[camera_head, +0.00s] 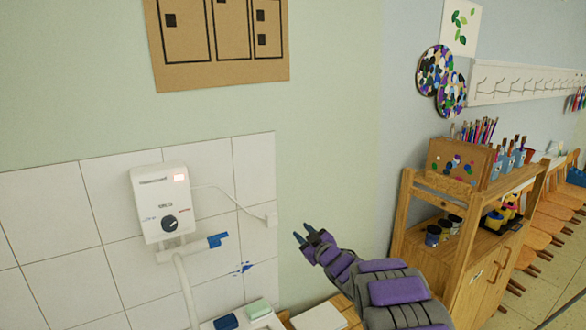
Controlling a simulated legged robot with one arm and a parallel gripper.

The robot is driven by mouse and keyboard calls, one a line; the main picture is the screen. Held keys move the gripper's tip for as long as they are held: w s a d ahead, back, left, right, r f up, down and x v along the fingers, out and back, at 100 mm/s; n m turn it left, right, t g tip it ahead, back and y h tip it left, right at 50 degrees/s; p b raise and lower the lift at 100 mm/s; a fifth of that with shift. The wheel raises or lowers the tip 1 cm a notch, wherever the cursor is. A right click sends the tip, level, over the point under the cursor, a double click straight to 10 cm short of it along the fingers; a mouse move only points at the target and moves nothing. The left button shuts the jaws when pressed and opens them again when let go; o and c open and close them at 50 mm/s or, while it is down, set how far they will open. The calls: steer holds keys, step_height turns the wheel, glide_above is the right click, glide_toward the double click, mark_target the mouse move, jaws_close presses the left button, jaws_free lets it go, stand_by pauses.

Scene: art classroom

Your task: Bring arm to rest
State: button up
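My arm (398,290), grey with purple pads, reaches up from the lower right of the head view toward the middle. My gripper (304,233) is at its end, in front of the pale green wall just right of the tiles. Its two dark fingertips stand a little apart, with nothing seen between them. It is to the right of the white water heater (163,202) and apart from it.
A wooden cabinet (455,258) with brushes and paint pots stands on the right, close to my arm. Sponges (258,309) lie on a ledge below. Chairs (545,220) line the wall at far right.

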steer(key=s+d+r+m+g+h, duration=0.25)
steer(key=s+d+m+h, duration=0.35)
steer(key=d, duration=0.4)
steer(key=s+d+m+g+h, duration=0.2)
steer(key=s+d+g+h, duration=0.3)
steer(key=s, duration=0.9)
steer(key=s+a+f+m+g+y, duration=0.1)
steer(key=s+g, duration=0.4)
steer(key=s, duration=1.7)
steer(key=s+a+f+m+g+y, duration=0.1)
steer(key=s+g, duration=0.4)
steer(key=s, duration=1.7)
step_height(320, 180, down, 2)
steer(key=shift+s+a+f+m, duration=0.15)
steer(key=shift+a+m, duration=0.45)
steer(key=shift+a, duration=0.65)
